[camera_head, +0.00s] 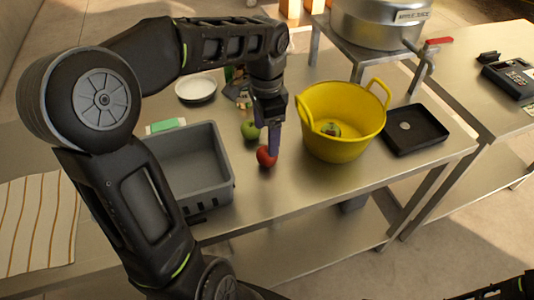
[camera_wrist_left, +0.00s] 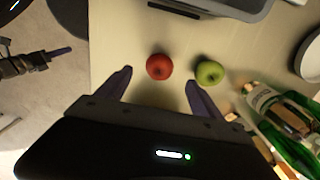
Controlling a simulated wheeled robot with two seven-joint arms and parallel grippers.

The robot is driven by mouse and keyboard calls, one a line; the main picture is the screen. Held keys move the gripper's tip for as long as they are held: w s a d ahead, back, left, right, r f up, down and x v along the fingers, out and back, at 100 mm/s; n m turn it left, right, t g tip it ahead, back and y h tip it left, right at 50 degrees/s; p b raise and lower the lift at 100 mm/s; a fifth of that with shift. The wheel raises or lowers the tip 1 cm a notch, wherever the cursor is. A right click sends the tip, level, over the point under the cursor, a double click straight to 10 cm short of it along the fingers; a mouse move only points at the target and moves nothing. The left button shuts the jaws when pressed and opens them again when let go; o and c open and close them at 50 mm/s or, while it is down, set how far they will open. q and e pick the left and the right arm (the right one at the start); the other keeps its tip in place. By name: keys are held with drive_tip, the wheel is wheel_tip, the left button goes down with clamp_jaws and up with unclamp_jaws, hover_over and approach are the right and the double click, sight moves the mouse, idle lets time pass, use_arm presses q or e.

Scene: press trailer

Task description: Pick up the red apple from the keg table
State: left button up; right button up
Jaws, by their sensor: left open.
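The red apple (camera_head: 266,157) rests on the bare metal top of the keg table (camera_head: 275,190), and it also shows in the left wrist view (camera_wrist_left: 159,67). My left gripper (camera_head: 273,150) points down at the apple, its finger partly covering it in the head view. In the left wrist view the left gripper (camera_wrist_left: 158,78) has its fingers spread, with the red apple between and just beyond the tips. Nothing is held. A dark gripper with a purple finger, my right one (camera_wrist_left: 55,52), shows at the left of the wrist view, away from the table; its jaws are unclear.
A green apple (camera_head: 250,130) lies close beside the red one. A yellow tub (camera_head: 345,135) stands to the right, a grey crate (camera_head: 226,185) to the left. Bottles (camera_wrist_left: 280,110) and a white bowl (camera_head: 196,89) lie behind. A black tray (camera_head: 435,137) is further right.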

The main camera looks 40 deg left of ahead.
sight(267, 157)
use_arm(q)
drive_tip(key=shift+f, duration=1.35)
drive_tip(key=shift+w+f+p, duration=0.1)
drive_tip(key=shift+f+p, duration=0.45)
drive_tip(key=shift+f, duration=2.05)
drive_tip(key=shift+d, duration=0.1)
drive_tip(key=c, duration=1.5)
